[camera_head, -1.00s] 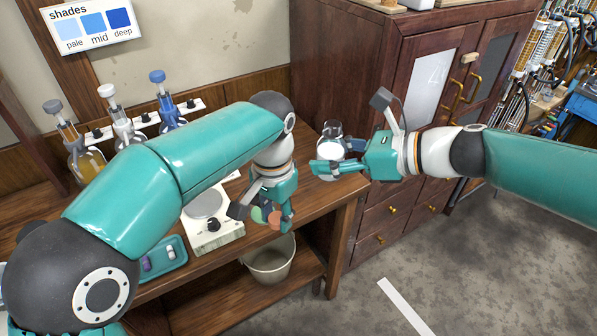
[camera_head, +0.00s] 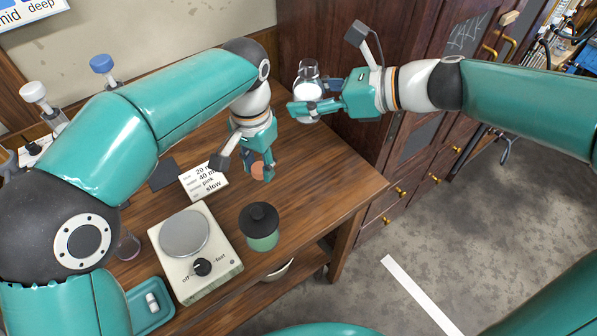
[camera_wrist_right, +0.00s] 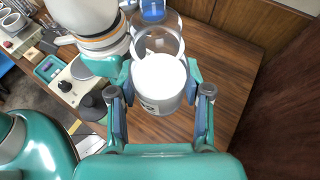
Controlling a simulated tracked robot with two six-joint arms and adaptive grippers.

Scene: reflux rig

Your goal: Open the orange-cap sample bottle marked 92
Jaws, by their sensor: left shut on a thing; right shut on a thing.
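A clear glass bottle with white contents (camera_head: 309,90) is held upright above the table's far right corner by my right gripper (camera_head: 303,108), which is shut on it. In the right wrist view the bottle (camera_wrist_right: 160,82) sits between both fingers, with no cap on its open-looking glass rim. My left gripper (camera_head: 261,172) points down over the table, apart from the bottle, and is shut on an orange cap (camera_head: 257,170). The fingers partly hide the cap.
A hotplate with a dial (camera_head: 182,236), a dark-lidded green jar (camera_head: 260,226) and a printed card (camera_head: 204,181) are on the table below my left arm. A teal tray (camera_head: 147,318) is at the front left. The wooden cabinet (camera_head: 331,45) is close behind my right gripper. Bare tabletop (camera_head: 325,183) lies right.

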